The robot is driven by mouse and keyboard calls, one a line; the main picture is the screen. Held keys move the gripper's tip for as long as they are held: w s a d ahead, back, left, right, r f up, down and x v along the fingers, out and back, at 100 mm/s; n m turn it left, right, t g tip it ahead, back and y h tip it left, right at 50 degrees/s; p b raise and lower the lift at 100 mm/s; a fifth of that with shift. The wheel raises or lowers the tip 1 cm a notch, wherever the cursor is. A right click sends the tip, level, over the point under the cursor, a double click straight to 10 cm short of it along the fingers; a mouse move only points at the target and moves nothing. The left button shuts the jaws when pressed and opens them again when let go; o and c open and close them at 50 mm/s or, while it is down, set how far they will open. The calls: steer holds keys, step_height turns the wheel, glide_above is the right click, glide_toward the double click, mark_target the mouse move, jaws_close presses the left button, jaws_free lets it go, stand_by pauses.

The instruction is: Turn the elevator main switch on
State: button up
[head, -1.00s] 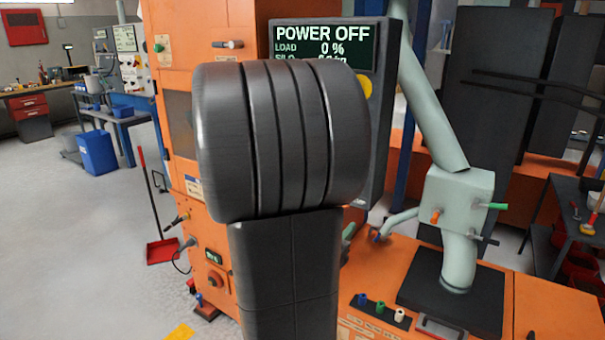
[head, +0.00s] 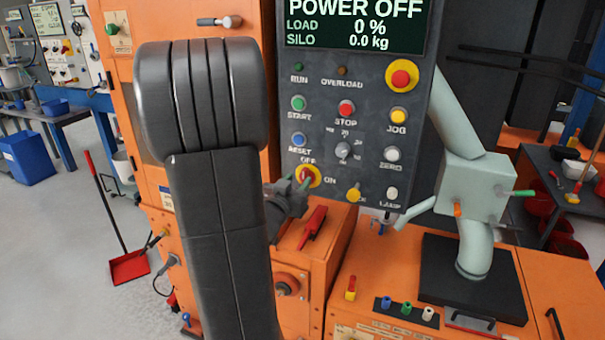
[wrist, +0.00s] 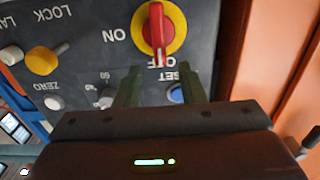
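The main switch (head: 309,175) is a red handle on a yellow round plate, low on the left of the dark control panel (head: 372,120). In the wrist view the switch (wrist: 157,28) shows upside down, its red handle in line with the OFF label; ON is printed at its side. The display (head: 355,24) reads POWER OFF. My gripper (head: 297,184) is at the switch, partly hidden by my arm in the head view. In the wrist view my gripper (wrist: 160,70) is open, its fingertips apart on either side of the handle's OFF end.
Close around are the blue RESET button (head: 299,139), a selector knob (head: 342,151), the white ZERO button (head: 391,154) and the yellow LOCK knob (head: 353,195). A red-handled tool (head: 313,225) lies on the orange housing below. A grey pipe (head: 470,188) stands at right.

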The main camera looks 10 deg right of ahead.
mark_target(303, 174)
steer(key=shift+x, duration=2.35)
jaws_close()
